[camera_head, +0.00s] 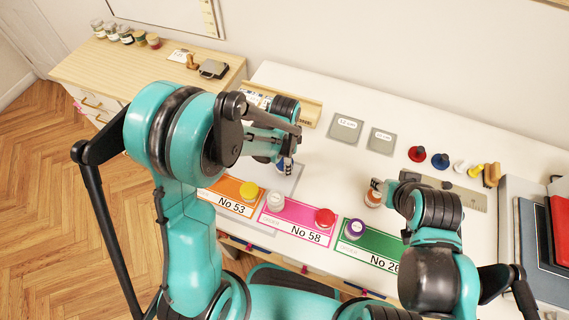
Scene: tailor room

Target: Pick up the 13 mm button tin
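Small round tins with coloured lids stand on and near the labelled mats: a yellow-lidded tin (248,192), a pale-lidded tin (275,200), a red-lidded tin (324,219) and a purple-lidded tin (354,229). An orange-and-white tin (372,199) stands above the green mat. No 13 mm mark is readable on any of them. My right gripper (379,187) is right at the orange-and-white tin and partly covers it; I cannot tell whether it grips it. My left gripper (286,166) is above the table behind the orange and pink mats, its fingers mostly hidden by my arm.
An orange mat No 53 (222,190), a pink mat No 58 (283,231) and a green mat (355,255) line the front edge. Two grey cards (381,142) lie behind. Spools (440,160), a ruler (465,197) and stacked trays (535,250) occupy the right. The white table's middle is clear.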

